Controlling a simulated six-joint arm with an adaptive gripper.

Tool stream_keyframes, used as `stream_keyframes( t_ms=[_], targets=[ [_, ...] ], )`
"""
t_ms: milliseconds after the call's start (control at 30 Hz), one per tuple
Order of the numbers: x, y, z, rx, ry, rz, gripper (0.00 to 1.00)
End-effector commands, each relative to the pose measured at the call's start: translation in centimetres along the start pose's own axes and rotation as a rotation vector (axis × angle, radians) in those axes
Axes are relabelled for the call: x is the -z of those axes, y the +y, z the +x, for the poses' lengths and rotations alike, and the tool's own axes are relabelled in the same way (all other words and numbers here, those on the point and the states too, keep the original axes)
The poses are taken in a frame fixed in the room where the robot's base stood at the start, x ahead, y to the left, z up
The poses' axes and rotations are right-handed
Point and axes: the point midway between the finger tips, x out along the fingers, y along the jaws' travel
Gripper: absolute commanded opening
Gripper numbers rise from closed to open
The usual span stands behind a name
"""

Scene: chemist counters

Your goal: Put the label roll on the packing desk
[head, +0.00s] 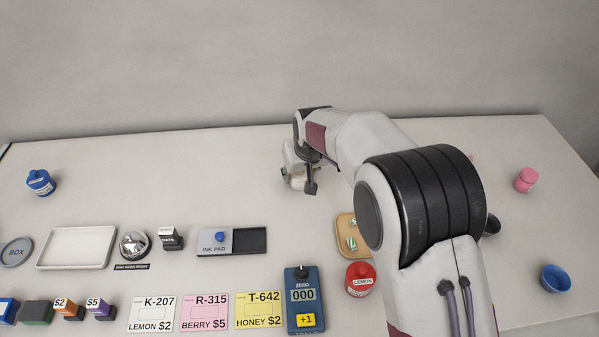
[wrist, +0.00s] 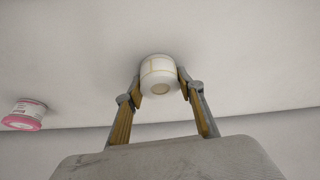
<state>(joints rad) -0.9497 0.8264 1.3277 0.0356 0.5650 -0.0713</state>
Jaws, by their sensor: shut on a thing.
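The label roll (wrist: 158,72) is a short white cylinder with a pale cream band and a tan round core end. My gripper (wrist: 160,80) is shut on it, with one finger on each side, in the wrist view. In the head view my gripper (head: 299,178) is over the back middle of the white counter (head: 200,165), and the roll is largely hidden among its fingers. I cannot tell whether the roll touches the surface. Nothing in view is marked as the packing desk, so I cannot tell whether this counter is it.
An ink pad (head: 214,240), white tray (head: 77,248), bell (head: 134,244), price cards and a counter device (head: 304,300) fill the front. A tan tray (head: 347,228) and red lemon jar (head: 360,279) are near my arm. The back left is mostly clear.

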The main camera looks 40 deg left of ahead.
Motion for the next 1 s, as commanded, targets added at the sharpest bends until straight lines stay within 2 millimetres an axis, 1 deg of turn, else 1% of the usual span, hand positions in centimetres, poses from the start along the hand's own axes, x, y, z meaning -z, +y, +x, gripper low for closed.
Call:
stream_keyframes(
  t_ms=[67,100,133,167,467,667,867,1000],
  targets=[
    [-0.1,0.0,0.2,0.000,0.000,0.000,0.12],
    [-0.1,0.0,0.2,0.000,0.000,0.000,0.45],
    [-0.1,0.0,0.1,0.000,0.000,0.000,0.53],
    [-0.1,0.0,0.1,0.000,0.000,0.000,0.54],
    [-0.1,0.0,0.1,0.000,-0.001,0.000,0.54],
    [0.1,0.0,-0.3,0.000,0.000,0.000,0.54],
    [0.1,0.0,-1.6,0.000,0.000,0.000,0.54],
    [0.1,0.0,-3.0,0.000,0.002,0.000,0.54]
  ],
)
